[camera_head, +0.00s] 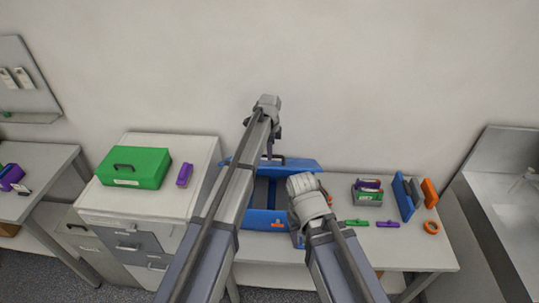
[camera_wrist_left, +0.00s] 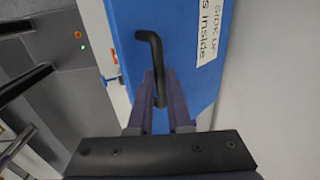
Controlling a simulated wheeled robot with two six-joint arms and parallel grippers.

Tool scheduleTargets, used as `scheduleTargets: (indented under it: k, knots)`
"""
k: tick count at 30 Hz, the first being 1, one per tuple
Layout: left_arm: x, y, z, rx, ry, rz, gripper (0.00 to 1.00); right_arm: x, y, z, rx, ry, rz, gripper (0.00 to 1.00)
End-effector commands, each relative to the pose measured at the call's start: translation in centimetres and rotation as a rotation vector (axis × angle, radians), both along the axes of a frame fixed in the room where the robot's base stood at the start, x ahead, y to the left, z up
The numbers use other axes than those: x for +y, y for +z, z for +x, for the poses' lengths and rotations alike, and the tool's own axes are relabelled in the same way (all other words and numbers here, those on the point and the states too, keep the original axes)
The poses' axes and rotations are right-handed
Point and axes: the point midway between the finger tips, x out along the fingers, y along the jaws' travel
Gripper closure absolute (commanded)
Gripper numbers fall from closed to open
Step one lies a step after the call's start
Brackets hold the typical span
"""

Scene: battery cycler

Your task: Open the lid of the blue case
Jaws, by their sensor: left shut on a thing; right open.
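The blue case (camera_head: 263,219) stands on the table, its dark inside showing between the arms. Its blue lid (camera_head: 305,164) is raised at the back, toward the wall. My left gripper (camera_head: 270,148) is at the lid, shut on its black handle (camera_head: 279,158). In the left wrist view the fingers (camera_wrist_left: 158,78) close around the bent black handle (camera_wrist_left: 150,42) on the blue lid face (camera_wrist_left: 190,75), which bears a white label. My right gripper (camera_head: 308,192) is open over the right part of the case; its own wrist largely hides its fingers.
A green case (camera_head: 134,167) and a purple item (camera_head: 184,175) sit on the cabinet at left. Right of the blue case are a small bin (camera_head: 367,193), green and purple tools (camera_head: 387,224), upright blue panels (camera_head: 403,196) and an orange ring (camera_head: 431,227). A wall stands behind.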

Motion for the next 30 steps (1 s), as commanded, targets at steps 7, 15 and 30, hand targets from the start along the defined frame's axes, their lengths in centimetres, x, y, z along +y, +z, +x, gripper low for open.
scheduleTargets:
  k: [7, 15, 30]
  knots:
    - [0.05, -0.08, 0.81, -0.016, 0.001, 0.000, 1.00, 0.00, -0.11, 0.00, 0.000, 0.000, 0.000, 0.50]
    - [0.03, -0.06, 0.71, -0.016, 0.001, 0.000, 0.62, 0.01, -0.09, 0.01, 0.000, 0.000, 0.000, 0.50]
    - [-0.01, -0.34, 0.07, -0.011, 0.000, -0.001, 0.53, 0.00, -0.35, 0.01, 0.000, 0.000, 0.000, 0.50]
